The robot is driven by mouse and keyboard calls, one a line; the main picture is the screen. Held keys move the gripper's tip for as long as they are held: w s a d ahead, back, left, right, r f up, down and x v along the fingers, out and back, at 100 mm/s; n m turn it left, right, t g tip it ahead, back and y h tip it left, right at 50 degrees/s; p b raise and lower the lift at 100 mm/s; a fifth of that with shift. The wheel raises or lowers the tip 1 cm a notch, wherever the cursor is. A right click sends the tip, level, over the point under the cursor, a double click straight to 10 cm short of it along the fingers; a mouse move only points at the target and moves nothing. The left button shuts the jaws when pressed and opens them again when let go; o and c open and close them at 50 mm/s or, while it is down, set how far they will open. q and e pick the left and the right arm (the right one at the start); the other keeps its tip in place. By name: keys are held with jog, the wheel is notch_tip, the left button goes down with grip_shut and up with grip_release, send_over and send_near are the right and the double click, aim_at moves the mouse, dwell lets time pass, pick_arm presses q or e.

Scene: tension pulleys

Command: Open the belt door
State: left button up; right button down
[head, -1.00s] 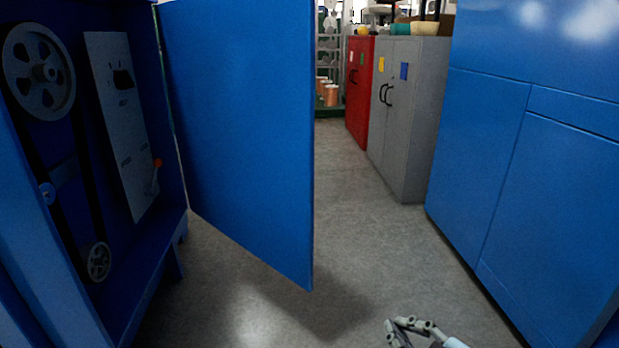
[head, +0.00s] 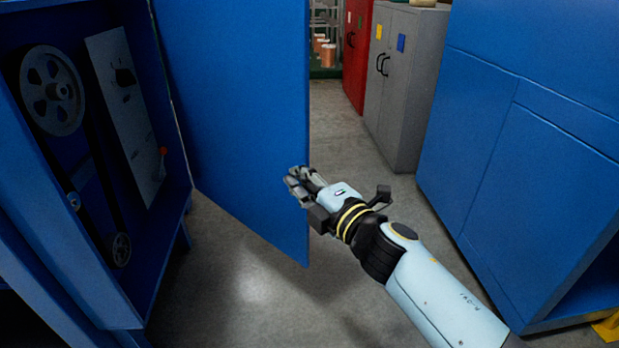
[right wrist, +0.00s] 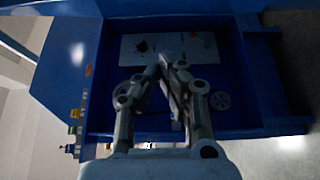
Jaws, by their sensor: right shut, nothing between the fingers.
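The blue belt door (head: 235,110) stands swung open at the right side of the blue belt cabinet (head: 165,260) in the head view. Inside the cabinet are a large pulley (head: 52,90), a small pulley (head: 121,250) and a grey panel with an orange-tipped lever (head: 163,151). My right gripper (head: 290,180) is shut and empty, in front of the door's free edge in the picture; whether it touches cannot be told. In the right wrist view its fingertips (right wrist: 165,62) are together, with the cabinet interior behind them. My left gripper is not in view.
A large blue cabinet (head: 540,170) stands on the right. A grey cabinet (head: 405,100) and a red cabinet (head: 356,55) stand at the back. The grey floor (head: 355,165) between them and the door is clear.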

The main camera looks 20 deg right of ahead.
aim_at(299, 156)
jog(key=w, duration=0.2)
jog(key=w+d+b, duration=0.1)
jog(key=w, duration=0.2)
jog(key=w+d, duration=0.1)
jog(key=w, duration=0.1)
jog(key=shift+w+d, duration=0.1)
jog(key=shift+w, duration=0.2)
jog(key=shift+d, duration=0.1)
